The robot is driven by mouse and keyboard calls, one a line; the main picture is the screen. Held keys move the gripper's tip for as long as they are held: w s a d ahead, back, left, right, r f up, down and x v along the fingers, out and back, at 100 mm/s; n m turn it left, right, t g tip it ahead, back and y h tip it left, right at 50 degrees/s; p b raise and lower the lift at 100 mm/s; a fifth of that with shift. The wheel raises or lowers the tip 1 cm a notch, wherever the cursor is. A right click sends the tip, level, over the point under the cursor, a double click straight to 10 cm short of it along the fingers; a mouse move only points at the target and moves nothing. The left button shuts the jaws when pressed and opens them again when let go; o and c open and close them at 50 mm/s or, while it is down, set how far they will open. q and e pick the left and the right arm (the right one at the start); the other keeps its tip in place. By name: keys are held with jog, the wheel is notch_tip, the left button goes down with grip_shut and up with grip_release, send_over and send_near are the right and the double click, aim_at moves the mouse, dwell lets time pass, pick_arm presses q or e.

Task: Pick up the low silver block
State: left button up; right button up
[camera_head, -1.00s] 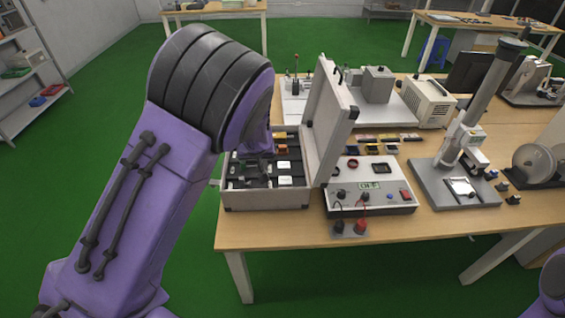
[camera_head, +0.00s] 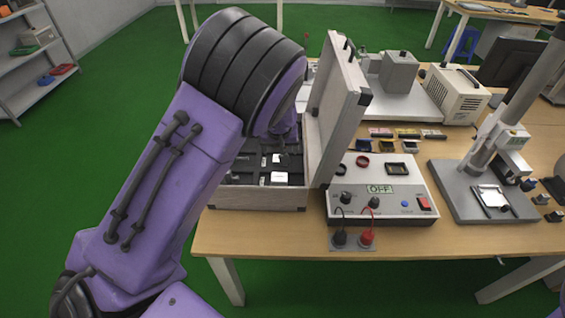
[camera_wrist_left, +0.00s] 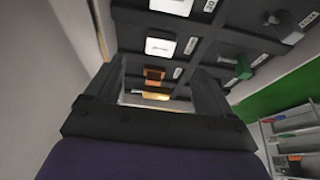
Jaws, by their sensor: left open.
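The open case (camera_head: 245,200) stands on the table, its dark interior split into labelled compartments. Two bright, pale-topped silver or white blocks (camera_head: 279,177) show in it; the left wrist view shows such blocks (camera_wrist_left: 160,47) above the jaws. A taller grey block (camera_wrist_left: 287,30) and a green block (camera_wrist_left: 243,68) sit to the right there. I cannot tell for certain which is the low silver block. My left gripper (camera_wrist_left: 160,72) is open over the case, with an orange block (camera_wrist_left: 154,74) and a golden piece (camera_wrist_left: 155,96) visible between its fingers. The left wrist hides part of the case in the head view.
The case's raised lid (camera_head: 340,105) stands upright right of my left wrist. A control box with an OFF display (camera_head: 385,215) sits beside it. A stand with a tilted column (camera_head: 470,190) is further right.

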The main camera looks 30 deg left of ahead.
pick_arm(q)
jog(key=p+x, duration=0.2)
jog(key=x, duration=0.7)
jog(key=shift+w+a, duration=0.1)
jog(key=shift+a, duration=0.15)
jog(key=shift+w+f, duration=0.1)
jog(key=shift+f, duration=0.15)
jog(key=c, duration=1.2)
